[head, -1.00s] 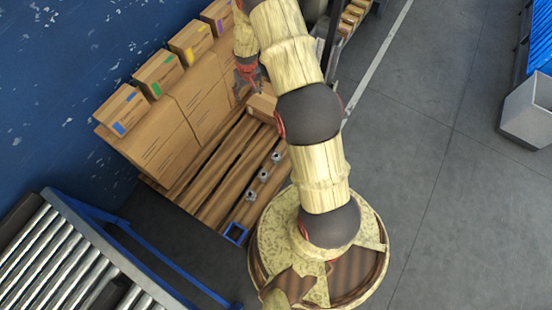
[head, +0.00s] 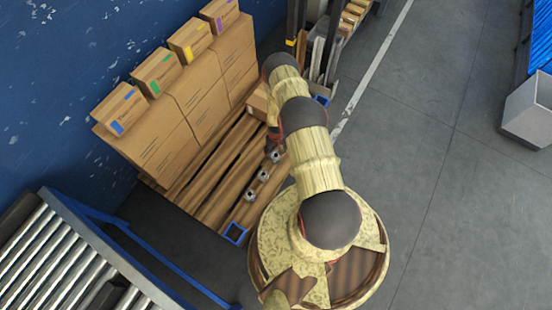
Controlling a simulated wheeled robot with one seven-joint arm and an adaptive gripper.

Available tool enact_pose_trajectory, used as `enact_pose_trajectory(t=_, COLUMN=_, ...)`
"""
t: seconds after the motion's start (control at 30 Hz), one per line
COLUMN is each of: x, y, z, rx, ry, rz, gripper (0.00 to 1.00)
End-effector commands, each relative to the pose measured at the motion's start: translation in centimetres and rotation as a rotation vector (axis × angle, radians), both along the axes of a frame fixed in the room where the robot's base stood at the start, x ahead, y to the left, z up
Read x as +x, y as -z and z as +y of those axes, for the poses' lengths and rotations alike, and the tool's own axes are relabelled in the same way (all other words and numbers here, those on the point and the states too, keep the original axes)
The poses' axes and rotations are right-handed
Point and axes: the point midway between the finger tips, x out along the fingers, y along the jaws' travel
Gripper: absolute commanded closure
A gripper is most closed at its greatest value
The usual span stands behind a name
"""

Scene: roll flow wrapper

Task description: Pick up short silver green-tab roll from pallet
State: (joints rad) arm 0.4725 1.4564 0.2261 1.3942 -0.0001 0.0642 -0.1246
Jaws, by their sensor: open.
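Three small silver rolls stand in a row on the right part of the wooden pallet (head: 205,200): a near roll (head: 250,195), a middle roll (head: 263,174) and a far roll (head: 277,156). They are too small to tell tab colours, so I cannot tell which has the green tab. My gripper (head: 274,151) is open and points down at the far roll, partly covering it. I cannot tell whether it touches that roll. The arm hides part of the pallet's far right side.
Tall cartons (head: 190,110) line the pallet's wall side, topped by small boxes with coloured labels, one green-labelled (head: 157,72). A low carton (head: 257,102) sits behind the gripper. A blue square frame (head: 235,233) is at the near corner. A roller conveyor (head: 60,260) stands lower left.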

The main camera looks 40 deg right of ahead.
Motion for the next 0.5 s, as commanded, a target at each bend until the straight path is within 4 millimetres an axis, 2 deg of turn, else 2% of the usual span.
enact_pose_trajectory(t=0.03, x=0.0, y=0.8, z=0.0, rx=0.0, ry=0.0, rz=0.0, gripper=0.37)
enact_pose_trajectory(t=0.27, x=0.3, y=2.4, z=-0.2, rx=0.0, ry=0.0, rz=0.0, gripper=0.37)
enact_pose_trajectory(t=0.5, x=0.5, y=5.8, z=-0.4, rx=0.001, ry=-0.001, rz=0.002, gripper=0.37)
